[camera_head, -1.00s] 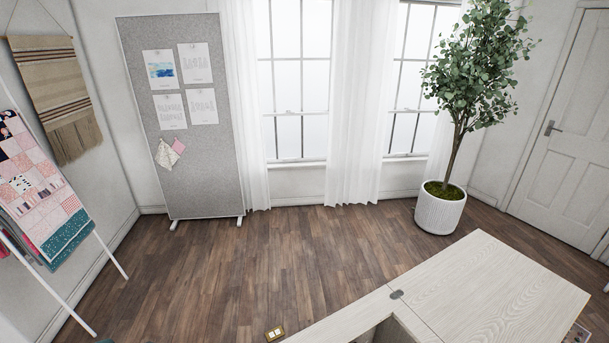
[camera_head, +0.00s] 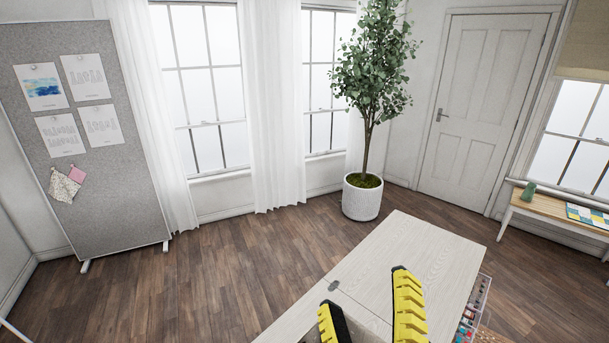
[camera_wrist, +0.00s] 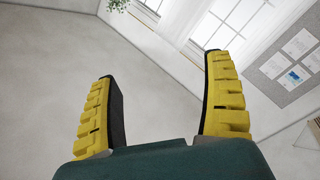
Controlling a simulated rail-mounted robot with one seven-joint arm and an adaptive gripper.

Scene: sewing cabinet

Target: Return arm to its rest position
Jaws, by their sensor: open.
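I cannot make out the green ribbon reel or the reel stand with its post in either view. My gripper (camera_head: 362,289) shows at the bottom of the head view, its two yellow-and-black fingers apart in front of the pale wood cabinet top (camera_head: 418,250).
Small coloured items (camera_head: 468,318) sit along the cabinet's right side. A bench (camera_head: 540,211) at the right holds a small green object (camera_head: 529,191), too small to identify. A potted tree (camera_head: 362,200) and a grey pinboard (camera_head: 90,190) stand behind. The floor at left is clear.

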